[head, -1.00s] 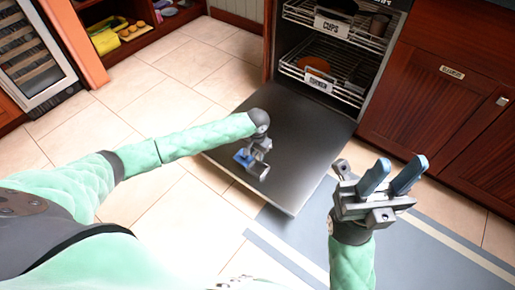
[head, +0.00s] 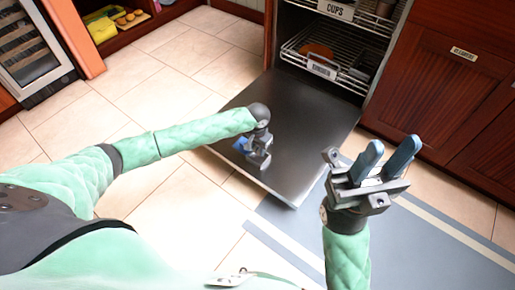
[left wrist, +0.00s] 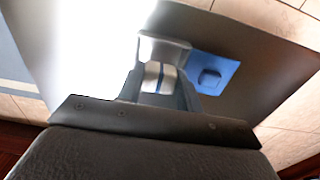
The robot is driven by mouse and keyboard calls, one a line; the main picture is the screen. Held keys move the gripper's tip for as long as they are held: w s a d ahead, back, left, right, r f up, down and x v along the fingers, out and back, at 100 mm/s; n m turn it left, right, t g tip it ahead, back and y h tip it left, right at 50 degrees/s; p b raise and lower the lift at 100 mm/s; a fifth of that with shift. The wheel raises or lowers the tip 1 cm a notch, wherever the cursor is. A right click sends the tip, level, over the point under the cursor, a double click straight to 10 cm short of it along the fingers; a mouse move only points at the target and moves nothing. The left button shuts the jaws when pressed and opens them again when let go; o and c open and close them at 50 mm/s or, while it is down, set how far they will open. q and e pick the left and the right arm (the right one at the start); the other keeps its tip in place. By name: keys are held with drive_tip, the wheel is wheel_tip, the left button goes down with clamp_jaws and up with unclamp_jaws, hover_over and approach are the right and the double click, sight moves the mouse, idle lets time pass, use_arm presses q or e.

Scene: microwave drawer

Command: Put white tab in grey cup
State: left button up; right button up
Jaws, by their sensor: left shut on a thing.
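My left gripper (head: 258,162) reaches down over the open door. In the left wrist view, its fingers (left wrist: 160,88) are shut on a small white piece with a blue stripe (left wrist: 153,74), apparently the white tab. Just beyond it is a light grey box-like part (left wrist: 165,48), possibly the grey cup; whether the tab touches it or is inside it, I cannot tell. A flat blue piece with a rounded square (left wrist: 210,78) lies to the right. Blue also shows beside the gripper in the head view (head: 241,145). My right gripper (head: 388,150) is open and empty.
The dark metal door (head: 315,120) lies folded down below the pull-out racks (head: 325,62), one labelled "CUPS". Wooden cabinets (head: 440,90) stand at the right. A blue-grey mat (head: 300,225) lies on the tiled floor, and the floor at the left is clear.

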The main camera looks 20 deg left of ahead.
sight(257, 153)
use_arm(q)
drive_tip(key=shift+f+p, duration=0.25)
drive_tip(key=shift+p, duration=0.05)
drive_tip(key=shift+f, duration=0.8)
drive_tip(key=shift+f+p, duration=0.4)
drive_tip(key=shift+f, duration=0.55)
